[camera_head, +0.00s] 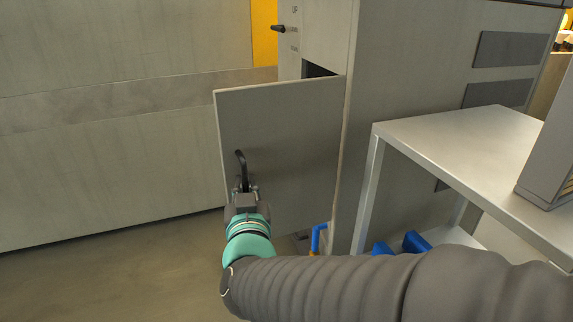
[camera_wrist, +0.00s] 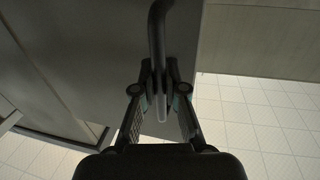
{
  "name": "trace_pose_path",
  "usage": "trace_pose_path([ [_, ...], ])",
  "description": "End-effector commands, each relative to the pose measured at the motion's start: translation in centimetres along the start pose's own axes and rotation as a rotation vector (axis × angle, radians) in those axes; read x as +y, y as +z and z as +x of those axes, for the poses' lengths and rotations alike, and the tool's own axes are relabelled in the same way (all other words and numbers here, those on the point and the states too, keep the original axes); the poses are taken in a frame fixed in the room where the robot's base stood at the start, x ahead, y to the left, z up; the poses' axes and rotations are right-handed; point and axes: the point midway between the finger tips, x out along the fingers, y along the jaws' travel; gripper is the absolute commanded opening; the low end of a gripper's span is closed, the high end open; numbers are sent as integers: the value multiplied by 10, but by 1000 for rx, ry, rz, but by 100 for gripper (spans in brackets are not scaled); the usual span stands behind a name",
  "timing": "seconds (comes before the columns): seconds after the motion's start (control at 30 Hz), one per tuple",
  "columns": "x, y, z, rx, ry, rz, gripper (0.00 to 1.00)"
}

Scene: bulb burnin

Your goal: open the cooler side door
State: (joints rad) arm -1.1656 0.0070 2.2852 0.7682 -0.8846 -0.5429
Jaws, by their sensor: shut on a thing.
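The cooler side door (camera_head: 285,125) is a grey panel that stands swung partly out from the cooler cabinet (camera_head: 415,60). A dark gap shows above its top edge near the hinge side. Its black curved handle (camera_head: 240,160) is near the door's free left edge. My gripper (camera_head: 243,188) is at the lower end of this handle. In the wrist view the handle (camera_wrist: 157,45) runs down between the two fingers, and my gripper (camera_wrist: 160,90) is shut on it. The door (camera_wrist: 120,40) fills much of that view. The inside of the cooler is hidden.
A metal table (camera_head: 465,140) stands to the right, with a grey box (camera_head: 552,160) on it. Blue objects (camera_head: 415,242) are below it, and a blue pipe (camera_head: 316,238) is by the door's foot. A grey wall (camera_head: 110,150) is at left. Floor (camera_head: 120,265) at lower left is clear.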

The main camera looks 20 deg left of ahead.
Motion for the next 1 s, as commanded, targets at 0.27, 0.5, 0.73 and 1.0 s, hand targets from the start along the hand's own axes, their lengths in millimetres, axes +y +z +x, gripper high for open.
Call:
trace_pose_path([
  [0.27,-4,-1,-16,1,-58,0,0],
  [0.5,-5,-1,-19,1,-67,1,0],
  [0.73,-6,-2,-18,2,-67,1,16],
  [1.0,-3,-1,-18,1,-62,0,22],
])
